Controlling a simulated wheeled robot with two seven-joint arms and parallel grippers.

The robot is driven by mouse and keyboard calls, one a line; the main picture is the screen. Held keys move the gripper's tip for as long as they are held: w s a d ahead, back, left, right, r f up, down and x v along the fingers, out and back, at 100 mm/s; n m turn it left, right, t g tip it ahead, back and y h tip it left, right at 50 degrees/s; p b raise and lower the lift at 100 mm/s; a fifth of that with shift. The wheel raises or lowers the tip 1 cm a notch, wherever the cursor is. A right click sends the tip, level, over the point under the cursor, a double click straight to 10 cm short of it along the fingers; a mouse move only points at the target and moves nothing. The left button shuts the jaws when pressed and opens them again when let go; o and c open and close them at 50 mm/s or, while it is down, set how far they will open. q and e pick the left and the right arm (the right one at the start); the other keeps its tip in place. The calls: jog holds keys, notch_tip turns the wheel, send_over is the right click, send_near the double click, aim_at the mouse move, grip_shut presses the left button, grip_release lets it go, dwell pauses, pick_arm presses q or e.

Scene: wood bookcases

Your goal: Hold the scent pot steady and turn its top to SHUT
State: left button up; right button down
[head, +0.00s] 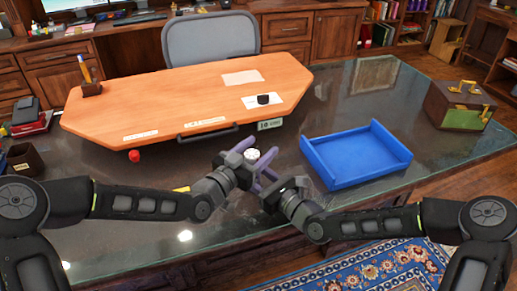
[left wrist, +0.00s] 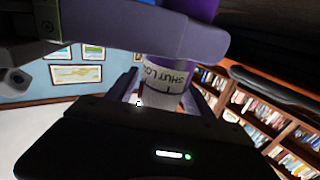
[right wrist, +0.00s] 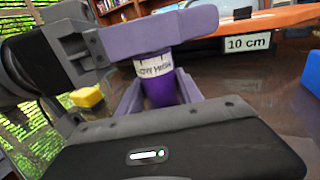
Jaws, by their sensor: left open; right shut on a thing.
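The scent pot has a white top (head: 252,154) and a purple body (right wrist: 162,92). It stands upright above the near part of the dark desk. My right gripper (right wrist: 155,95) is shut on the purple body. In the right wrist view the label band reads LOW HIGH. My left gripper (head: 246,150) is open, with its fingers at either side of the white top. In the left wrist view the top (left wrist: 165,85) shows between the fingers, and the band reads SHUT LO. The pointer mark is too small to read, and the fingers hide part of the pot.
An orange board (head: 180,95) with a 10 cm label (head: 270,124) lies behind the grippers. A blue tray (head: 352,183) is at right, with a brown-green box (head: 457,110) beyond it. A red knob-like thing (head: 133,156) and a yellow block (right wrist: 87,97) lie left of the grippers.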

pick_arm(q)
jog(key=shift+c, duration=0.4)
grip_shut()
jog(key=shift+d+r+m+g+h, duration=0.1)
jog(key=shift+m+g+h, duration=0.3)
jog(key=shift+h, duration=0.1)
jog(key=shift+s+d+m+g+h, duration=0.15)
jog(key=shift+s+m+g+h, duration=0.55)
jog(key=shift+m+g, duration=1.55)
jog(key=shift+s+d+m+g+h, duration=0.2)
jog(key=shift+m+g+h, duration=1.2)
jog(key=shift+g, duration=1.7)
jog(key=shift+s+d+m+g+h, duration=0.1)
jog(key=shift+s+m+g+h, duration=0.55)
jog(key=shift+m+g, duration=1.65)
jog(key=shift+w+n+g, duration=0.2)
jog(key=shift+n+g, duration=0.05)
jog(key=shift+g, duration=0.2)
